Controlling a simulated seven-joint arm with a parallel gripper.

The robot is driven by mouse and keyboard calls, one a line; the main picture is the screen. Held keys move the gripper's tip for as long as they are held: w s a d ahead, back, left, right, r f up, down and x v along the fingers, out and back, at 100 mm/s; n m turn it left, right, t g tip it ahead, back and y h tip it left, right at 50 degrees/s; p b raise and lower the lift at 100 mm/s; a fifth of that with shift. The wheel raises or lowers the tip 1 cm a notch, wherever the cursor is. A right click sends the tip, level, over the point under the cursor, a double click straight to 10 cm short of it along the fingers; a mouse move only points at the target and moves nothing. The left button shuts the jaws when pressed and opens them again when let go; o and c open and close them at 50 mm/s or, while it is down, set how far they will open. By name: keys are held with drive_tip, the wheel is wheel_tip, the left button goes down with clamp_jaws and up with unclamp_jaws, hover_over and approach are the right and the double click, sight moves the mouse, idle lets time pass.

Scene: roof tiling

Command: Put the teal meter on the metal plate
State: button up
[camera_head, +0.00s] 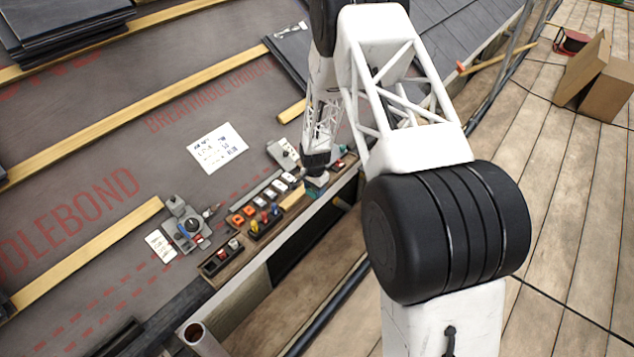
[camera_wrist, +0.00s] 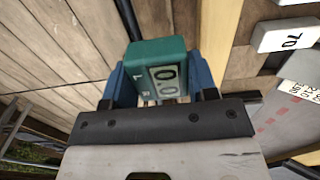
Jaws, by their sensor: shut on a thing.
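The teal meter (camera_wrist: 155,52) is a small teal block with a white display face showing digits. In the wrist view it sits between the blue fingers of my gripper (camera_wrist: 162,82), which is shut on it. In the head view my gripper (camera_head: 316,182) is low over the row of small parts near the roof edge, and only a bit of teal shows there. A small grey metal-looking plate (camera_head: 281,152) lies just up-left of my gripper; I cannot tell for sure that it is the metal plate.
A dark tray (camera_head: 222,257), orange and yellow parts, and a grey device (camera_head: 186,224) stand to the left. A printed sheet (camera_head: 217,148) lies on the membrane. The roof edge drops off at right.

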drive_tip(key=w+d+r, duration=0.3)
drive_tip(key=w+d, duration=0.3)
drive_tip(key=w, duration=0.1)
drive_tip(key=shift+w, duration=0.35)
drive_tip(key=w, duration=0.5)
drive_tip(key=w+f, duration=0.1)
drive_tip(key=w, duration=1)
drive_tip(key=shift+a+f, duration=0.2)
drive_tip(key=shift+a, duration=0.15)
drive_tip(key=shift+f, duration=0.15)
drive_tip(key=shift+f, duration=1.6)
drive_tip(key=shift+f, duration=0.1)
drive_tip(key=o, duration=1)
drive_tip(key=shift+c, duration=0.2)
